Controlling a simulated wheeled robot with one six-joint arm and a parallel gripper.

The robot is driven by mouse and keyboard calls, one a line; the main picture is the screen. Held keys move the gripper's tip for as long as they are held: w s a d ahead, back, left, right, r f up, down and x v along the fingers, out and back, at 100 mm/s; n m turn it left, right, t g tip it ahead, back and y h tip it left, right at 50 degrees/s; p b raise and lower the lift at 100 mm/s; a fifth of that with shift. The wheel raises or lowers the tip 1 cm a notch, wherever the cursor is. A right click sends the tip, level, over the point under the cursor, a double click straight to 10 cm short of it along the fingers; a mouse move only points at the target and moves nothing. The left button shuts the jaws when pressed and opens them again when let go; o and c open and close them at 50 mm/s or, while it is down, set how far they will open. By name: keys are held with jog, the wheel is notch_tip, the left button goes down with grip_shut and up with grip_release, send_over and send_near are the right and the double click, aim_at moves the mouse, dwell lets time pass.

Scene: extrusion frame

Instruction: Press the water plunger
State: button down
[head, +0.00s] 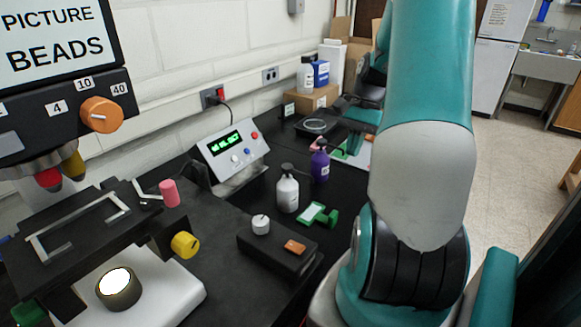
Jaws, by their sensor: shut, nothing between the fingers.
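A white bottle (288,194) with a dark pump top stands upright on the black bench, near the middle of the head view. A purple bottle (320,164) with a dark pump top stands behind it to the right. The labels are too small to read, so I cannot tell by text which one holds water. My gripper (343,102) shows as a small dark shape at the end of my teal arm, beyond and above the purple bottle. It is shut and empty, apart from both bottles, and partly hidden by my arm.
A microscope (75,225) fills the left. A black box with a white knob (261,224) and a green-white item (318,214) lie in front of the bottles. A display unit (233,152) stands left. Boxes (312,100) stand behind. Open floor is at right.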

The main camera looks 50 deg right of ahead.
dwell(0.8)
notch_tip(320, 180, up, 7)
jog(key=n+t+y+p, duration=0.1)
jog(key=n+t+p, duration=0.75)
jog(key=n, duration=0.75)
send_over(288, 165)
jog(key=p, duration=0.2)
jog(key=g, duration=0.1)
jog(key=shift+d+f, duration=0.15)
jog(key=shift+f, duration=0.1)
jog(key=shift+b, duration=0.3)
notch_tip(288, 165, down, 9)
jog(key=b, duration=0.6)
jog(key=shift+r+b, duration=0.1)
jog(key=shift+b, duration=0.2)
jog(key=shift+f+b, duration=0.4)
